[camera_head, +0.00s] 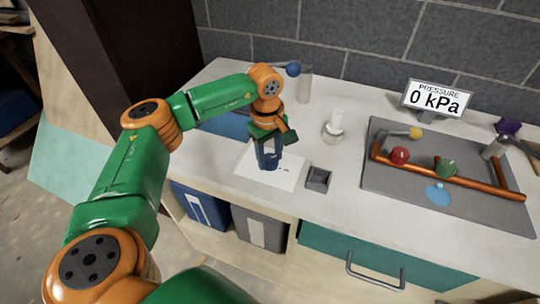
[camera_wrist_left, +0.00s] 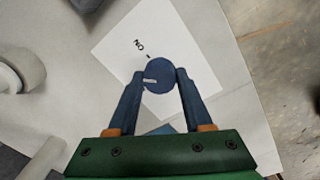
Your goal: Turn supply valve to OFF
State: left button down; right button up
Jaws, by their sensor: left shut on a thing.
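A blue round knob (camera_wrist_left: 160,76) with a short white mark shows between my fingers in the left wrist view. The white mark points toward the left of that view. My left gripper (camera_wrist_left: 160,82) is shut on the knob, one blue finger on each side. In the head view my left gripper (camera_head: 268,163) points down at the white sheet (camera_head: 252,177) on the counter, and hides the knob there.
A small grey box (camera_head: 319,180) stands right of the sheet, and a white bottle (camera_head: 334,126) behind it. A grey tray (camera_head: 375,181) holds copper pipes with red (camera_head: 400,155) and green (camera_head: 445,167) knobs. The display (camera_head: 437,98) reads "PRESSURE 0 kPa".

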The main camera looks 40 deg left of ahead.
aim_at(269, 159)
pick_arm(q)
jog(key=n, duration=0.4)
jog(key=shift+n, duration=0.3)
jog(key=shift+w+n, duration=0.1)
jog(key=shift+n, duration=1.9)
jog(key=shift+c, duration=1.6)
grip_release()
jog(key=r, duration=0.2)
jog(key=r+b, duration=0.1)
jog(key=r, duration=0.4)
jog(key=shift+s+r, duration=0.1)
jog(key=shift+s, duration=0.15)
